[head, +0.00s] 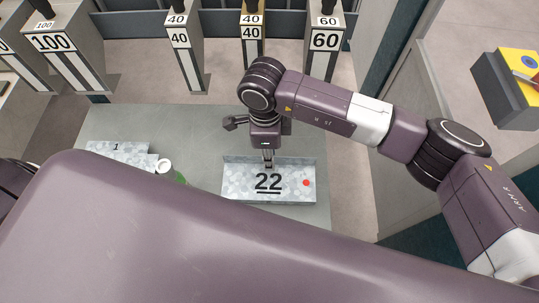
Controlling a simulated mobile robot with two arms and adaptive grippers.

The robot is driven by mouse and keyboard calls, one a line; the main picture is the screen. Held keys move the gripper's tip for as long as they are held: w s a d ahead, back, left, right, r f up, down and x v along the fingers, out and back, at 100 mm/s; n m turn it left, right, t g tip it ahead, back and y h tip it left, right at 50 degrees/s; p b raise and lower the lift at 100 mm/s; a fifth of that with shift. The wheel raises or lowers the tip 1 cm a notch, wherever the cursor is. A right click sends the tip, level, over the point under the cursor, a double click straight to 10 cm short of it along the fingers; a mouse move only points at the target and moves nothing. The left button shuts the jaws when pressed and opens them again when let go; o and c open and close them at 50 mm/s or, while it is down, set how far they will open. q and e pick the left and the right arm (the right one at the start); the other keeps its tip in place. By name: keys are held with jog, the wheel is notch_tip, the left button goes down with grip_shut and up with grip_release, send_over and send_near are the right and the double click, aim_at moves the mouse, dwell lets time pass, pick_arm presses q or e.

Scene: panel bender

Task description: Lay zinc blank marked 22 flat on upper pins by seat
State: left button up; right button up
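The zinc blank marked 22 (290,192) is a mottled pale grey plate with a red dot near its right end. It shows over the grey worktop, with a narrow strip along its far edge. My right gripper (268,161) points down at the middle of that far edge. Its fingers look close together and overlap the strip; whether they grip it is too small to tell. My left gripper is not in view. I cannot make out the upper pins or the seat; my own purple body hides the foreground.
A zinc piece marked 1 (117,147) lies left on the worktop (200,125), beside a white-and-green cylindrical object (166,167). Tall numbered blocks, including 100 (54,42), 40 (179,38) and 60 (325,40), stand behind. A yellow-topped box (515,75) is at right.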

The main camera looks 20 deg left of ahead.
notch_tip(320, 180, up, 11)
jog(key=shift+a, duration=0.3)
dwell(0.5)
